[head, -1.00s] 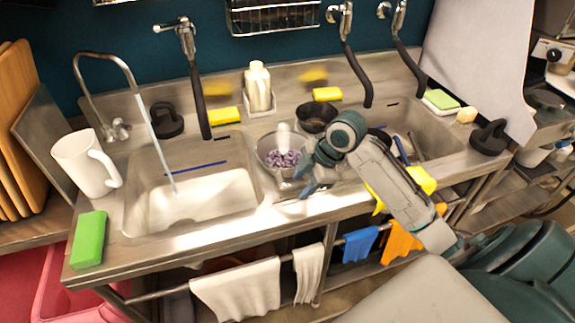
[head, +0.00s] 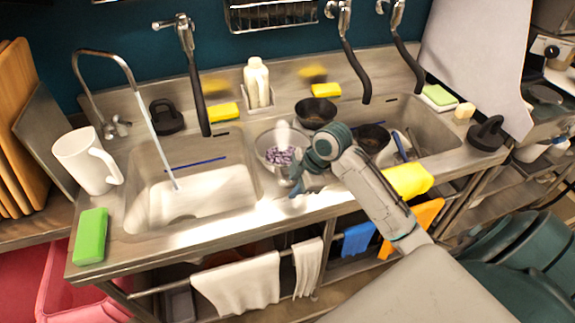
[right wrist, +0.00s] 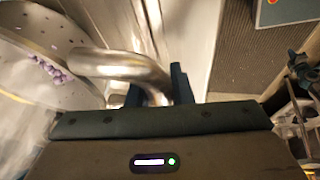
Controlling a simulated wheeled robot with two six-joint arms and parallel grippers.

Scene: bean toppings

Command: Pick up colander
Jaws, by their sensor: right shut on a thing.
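The colander (head: 264,147) is a metal bowl with purple beans (head: 280,157) in it, between the two sink basins. The right wrist view shows its perforated wall (right wrist: 45,95) and its thick curved metal handle (right wrist: 115,65). My right gripper (head: 300,184) is at the colander's front right side. In the right wrist view, my right gripper's fingers (right wrist: 158,92) are on either side of the handle, shut on it. The colander's right side is partly hidden behind my gripper. I cannot tell whether its base is touching anything. My left gripper is not in view.
Water runs into the left basin (head: 140,203). A white mug (head: 85,160) and green sponge (head: 90,236) stand at the left. Cloths (head: 240,285) hang along the front rail.

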